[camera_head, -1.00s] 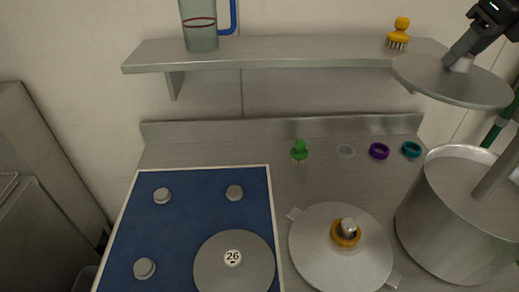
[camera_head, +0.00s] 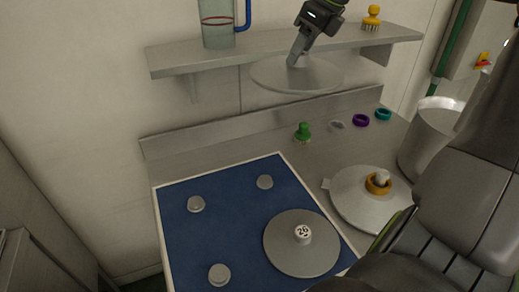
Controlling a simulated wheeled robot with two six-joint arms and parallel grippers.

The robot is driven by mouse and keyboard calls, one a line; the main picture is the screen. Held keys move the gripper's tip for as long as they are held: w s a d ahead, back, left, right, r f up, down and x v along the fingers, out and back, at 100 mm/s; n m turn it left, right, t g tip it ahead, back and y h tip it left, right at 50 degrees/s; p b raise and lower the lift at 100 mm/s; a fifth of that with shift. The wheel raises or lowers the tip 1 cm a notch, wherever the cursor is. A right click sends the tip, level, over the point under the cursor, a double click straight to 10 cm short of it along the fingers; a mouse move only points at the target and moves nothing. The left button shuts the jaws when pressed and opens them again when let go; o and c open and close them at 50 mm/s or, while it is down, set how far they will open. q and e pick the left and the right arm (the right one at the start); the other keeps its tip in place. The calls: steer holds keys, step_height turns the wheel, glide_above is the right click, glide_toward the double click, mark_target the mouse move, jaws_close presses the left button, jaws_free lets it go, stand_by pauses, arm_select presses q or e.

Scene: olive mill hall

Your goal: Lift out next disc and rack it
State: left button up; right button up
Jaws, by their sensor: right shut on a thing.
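My right gripper (camera_head: 299,57) is shut on the central knob of a grey metal disc (camera_head: 275,76) and holds it level in the air, in front of the wall shelf. A second grey disc with a white "26" label (camera_head: 290,258) lies on the blue mat (camera_head: 238,225), at its right side. Three short round grey knobs stand bare on the mat: one at the back (camera_head: 265,182), one at the left (camera_head: 195,204) and one at the front (camera_head: 219,274). A steel pot (camera_head: 412,145) stands at the right, partly hidden by my arm. My left gripper is not in view.
A metal lid with an orange ring (camera_head: 347,200) lies right of the mat.

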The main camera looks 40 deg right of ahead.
steer(key=d+f+b, duration=0.2)
steer(key=f, duration=0.6)
steer(key=d+f+b, duration=0.2)
steer(key=d+f, duration=0.1)
steer(key=f, duration=0.5)
arm_select(q)
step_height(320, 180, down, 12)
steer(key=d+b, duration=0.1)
steer(key=b, duration=0.7)
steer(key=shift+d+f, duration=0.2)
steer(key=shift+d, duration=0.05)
arm_select(e)
steer(key=shift+n, duration=0.4)
steer(key=shift+s+a+x, duration=0.2)
steer(key=shift+a+x, duration=0.3)
steer(key=shift+x, duration=3.75)
steer(key=shift+s+a+x, duration=0.2)
steer(key=shift+a+x, duration=0.3)
steer(key=shift+x, duration=3.7)
steer(key=shift+s+a+x, duration=0.25)
steer(key=shift+a+x, duration=0.25)
steer(key=shift+x, duration=3.75)
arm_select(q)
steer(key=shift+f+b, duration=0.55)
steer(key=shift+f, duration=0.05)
arm_select(e)
steer(key=shift+f, duration=0.55)
steer(key=o, duration=1.3)
steer(key=shift+o, duration=0.2)
